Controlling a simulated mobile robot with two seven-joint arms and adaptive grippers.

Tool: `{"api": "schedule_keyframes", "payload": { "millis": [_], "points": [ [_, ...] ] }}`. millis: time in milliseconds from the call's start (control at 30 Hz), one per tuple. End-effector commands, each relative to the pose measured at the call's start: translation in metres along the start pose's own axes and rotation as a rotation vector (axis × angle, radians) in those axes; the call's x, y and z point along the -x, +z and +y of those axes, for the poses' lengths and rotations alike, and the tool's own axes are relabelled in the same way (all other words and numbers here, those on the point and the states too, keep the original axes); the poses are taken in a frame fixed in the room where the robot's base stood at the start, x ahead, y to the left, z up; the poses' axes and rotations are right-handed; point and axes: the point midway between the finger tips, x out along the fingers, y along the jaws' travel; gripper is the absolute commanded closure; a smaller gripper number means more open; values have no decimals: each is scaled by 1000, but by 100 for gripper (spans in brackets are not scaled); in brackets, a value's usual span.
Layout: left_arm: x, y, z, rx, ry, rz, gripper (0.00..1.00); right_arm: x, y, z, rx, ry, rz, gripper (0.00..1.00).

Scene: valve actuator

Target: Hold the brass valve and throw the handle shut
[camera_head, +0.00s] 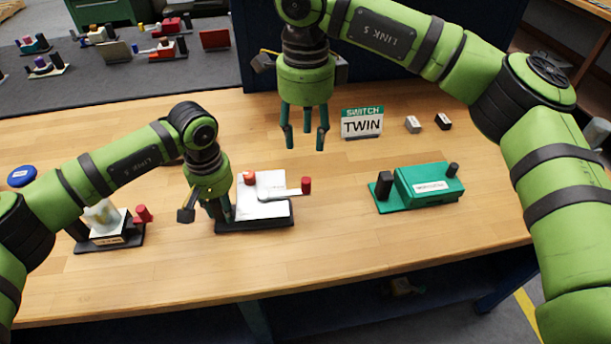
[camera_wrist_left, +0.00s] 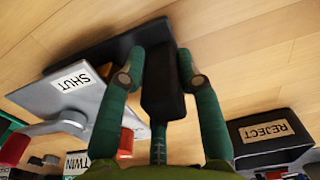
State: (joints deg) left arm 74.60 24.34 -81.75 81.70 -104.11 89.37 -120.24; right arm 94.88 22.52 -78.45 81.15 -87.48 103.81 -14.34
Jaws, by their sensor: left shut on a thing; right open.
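A pale grey valve unit (camera_head: 264,206) stands on a black base, with a red cap (camera_head: 249,178) and a lever (camera_head: 280,194) pointing right to a red knob (camera_head: 306,186). In the left wrist view its body (camera_wrist_left: 40,97) carries a "SHUT" label (camera_wrist_left: 72,81). My left gripper (camera_head: 222,212) is shut on this unit's black post (camera_wrist_left: 160,85), one finger on each side. My right gripper (camera_head: 304,140) is open and empty, behind and above the unit. A brass-tinted unit (camera_head: 102,215) with a red knob (camera_head: 143,213) stands further left, partly hidden by my left arm.
A "REJECT" label (camera_wrist_left: 264,131) shows on a dark base in the left wrist view. A green unit (camera_head: 428,186) with black posts stands at right. Behind are a "SWITCH TWIN" sign (camera_head: 362,123) and two small blocks (camera_head: 412,124). The front table strip (camera_head: 330,260) is clear.

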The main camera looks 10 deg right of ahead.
Motion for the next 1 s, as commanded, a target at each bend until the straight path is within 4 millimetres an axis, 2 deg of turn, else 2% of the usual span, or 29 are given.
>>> {"api": "schedule_keyframes", "payload": {
  "millis": [333, 367, 400, 467, 567, 667, 1000],
  "points": [
    [-2, 1, 0, -2, 0, -1, 100, 1, 0, 0, 0, 0, 0, 56],
    [-2, 1, 0, -2, 0, -1, 100, 1, 0, 0, 0, 0, 0, 64],
    [-2, 1, 0, -2, 0, -1, 100, 1, 0, 0, 3, -1, 0, 80],
    [-2, 1, 0, -2, 0, -1, 100, 0, 0, 0, 19, -5, 1, 100],
    [-2, 1, 0, -2, 0, -1, 100, -1, -1, -2, 97, -23, 6, 100],
    [-2, 1, 0, -2, 0, -1, 100, -3, -1, -5, 254, -58, 17, 100],
    [-2, 0, 0, -2, 0, -1, 100, -11, -1, -19, 1045, -204, 142, 100]
  ]
}}
